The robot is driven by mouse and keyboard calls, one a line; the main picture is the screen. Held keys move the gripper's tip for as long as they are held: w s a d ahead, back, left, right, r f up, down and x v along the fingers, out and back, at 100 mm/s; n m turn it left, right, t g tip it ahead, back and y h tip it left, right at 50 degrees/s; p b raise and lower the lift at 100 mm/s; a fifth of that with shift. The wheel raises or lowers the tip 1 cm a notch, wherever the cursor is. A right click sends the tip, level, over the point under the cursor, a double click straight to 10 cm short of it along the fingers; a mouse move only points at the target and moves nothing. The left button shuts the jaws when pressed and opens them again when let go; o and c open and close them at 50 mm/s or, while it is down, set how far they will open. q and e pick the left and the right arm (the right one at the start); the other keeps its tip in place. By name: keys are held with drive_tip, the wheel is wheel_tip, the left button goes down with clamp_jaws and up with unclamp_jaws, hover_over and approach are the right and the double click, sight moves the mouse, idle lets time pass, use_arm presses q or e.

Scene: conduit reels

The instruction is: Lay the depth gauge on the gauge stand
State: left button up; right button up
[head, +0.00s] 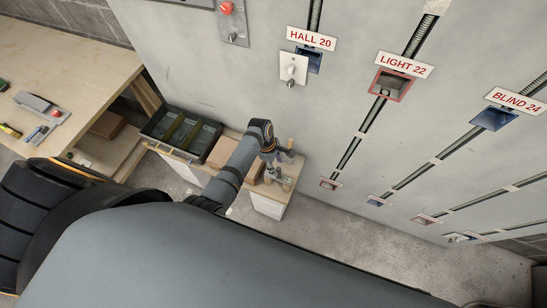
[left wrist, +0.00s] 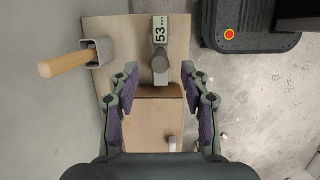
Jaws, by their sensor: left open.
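The depth gauge (left wrist: 161,45), a grey piece with a light display reading 53 mm and a rounded end towards me, is over the wooden top in the left wrist view. My left gripper (left wrist: 160,80) is open, one finger on each side of the gap in line with the gauge's rounded end. Nothing is held between the fingers. In the head view the left gripper (head: 283,158) is small, over the right end of the low bench. I cannot make out the gauge stand clearly; what lies directly under the gauge is hidden. My right gripper is not in view.
A wooden handle (left wrist: 65,62) sticks out of a grey square holder (left wrist: 97,52) left of the gauge. A cardboard box (left wrist: 150,118) lies below the gripper. A dark tray (head: 181,132) stands on the bench. The wall (head: 330,100) with labelled boxes and conduits rises close behind.

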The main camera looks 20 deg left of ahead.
use_arm(q)
drive_tip(key=v, duration=1)
drive_tip(key=shift+a+r, duration=0.1)
drive_tip(key=s+a+f+m+y, duration=0.1)
drive_tip(key=s+a+f+m, duration=0.2)
drive_tip(key=f, duration=0.5)
drive_tip(key=s+a+f+m, duration=0.1)
drive_tip(key=s+f+m, duration=0.1)
drive_tip(key=s+f, duration=0.5)
drive_tip(key=s+a+f+m+y, duration=0.1)
drive_tip(key=s+a+f+m, duration=0.15)
drive_tip(key=f, duration=0.65)
drive_tip(key=s+a+f+m, duration=0.1)
drive_tip(key=s+f+m, duration=0.2)
drive_tip(key=s, duration=0.4)
drive_tip(key=s+a+f+m+y, duration=0.1)
drive_tip(key=s+f+m, duration=0.3)
drive_tip(key=s, duration=0.4)
drive_tip(key=s+a+f+m+t+b, duration=0.1)
drive_tip(key=s+a+f+m, duration=0.1)
drive_tip(key=s, duration=0.5)
drive_tip(key=shift+s+a+f+m+y, duration=0.3)
drive_tip(key=shift+s+a+f+m, duration=0.05)
drive_tip(key=shift+f+m, duration=0.35)
